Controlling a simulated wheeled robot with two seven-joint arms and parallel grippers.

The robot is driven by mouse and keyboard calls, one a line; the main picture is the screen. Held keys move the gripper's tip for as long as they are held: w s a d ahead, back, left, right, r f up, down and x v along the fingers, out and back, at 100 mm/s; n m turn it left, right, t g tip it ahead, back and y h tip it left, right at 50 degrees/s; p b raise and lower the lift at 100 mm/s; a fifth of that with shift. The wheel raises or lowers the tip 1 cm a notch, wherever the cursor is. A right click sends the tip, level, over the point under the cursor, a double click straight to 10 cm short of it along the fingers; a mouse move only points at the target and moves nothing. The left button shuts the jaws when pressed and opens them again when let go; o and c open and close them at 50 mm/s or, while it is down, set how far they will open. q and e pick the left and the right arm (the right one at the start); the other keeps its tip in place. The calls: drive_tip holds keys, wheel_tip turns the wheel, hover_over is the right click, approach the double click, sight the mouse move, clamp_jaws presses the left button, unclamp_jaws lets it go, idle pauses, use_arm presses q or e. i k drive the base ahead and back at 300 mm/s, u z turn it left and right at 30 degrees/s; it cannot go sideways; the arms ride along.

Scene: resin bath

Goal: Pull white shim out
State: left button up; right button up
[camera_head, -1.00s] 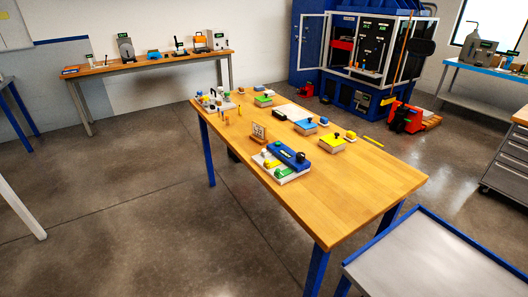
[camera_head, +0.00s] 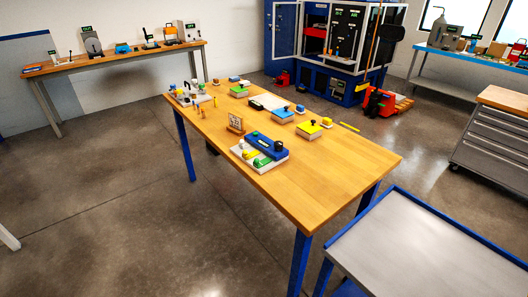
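A block assembly sits on the near middle of the wooden table (camera_head: 310,180). It has a white base (camera_head: 270,167), a blue block (camera_head: 264,145) with a dark knob, and small green (camera_head: 261,161) and yellow (camera_head: 249,154) pieces along its near left side. A small pale piece beside the yellow one may be the white shim, but it is too small to tell. Neither of my grippers is in view.
Yellow-topped (camera_head: 309,128) and blue-topped (camera_head: 283,116) blocks lie farther back. The table's near right end is bare. A blue-edged grey cart (camera_head: 430,245) stands close to that end.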

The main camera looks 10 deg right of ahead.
sight(242, 144)
drive_tip(key=u, duration=1.3)
drive_tip(key=i, duration=1.55)
drive_tip(key=z, duration=3.3)
